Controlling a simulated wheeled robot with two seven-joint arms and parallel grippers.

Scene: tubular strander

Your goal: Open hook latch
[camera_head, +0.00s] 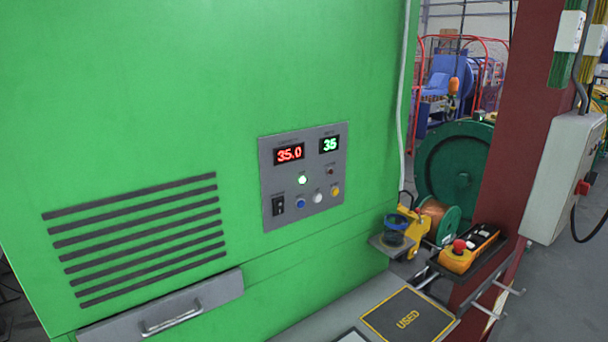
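No hook latch can be made out in the head view. A large green machine cabinet (130,90) fills the left and middle. A grey drawer front (215,292) with a metal handle (170,318) is at its lower left. A grey control panel (304,175) with red and green number displays is on its face. Neither of my grippers is in view.
A grey ledge with a dark mat (408,316) marked USED is at the bottom. A yellow control box (468,250) with a red button sits on a dark tray at right. A dark red column (520,130) stands behind it. A green reel (450,165) is further back.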

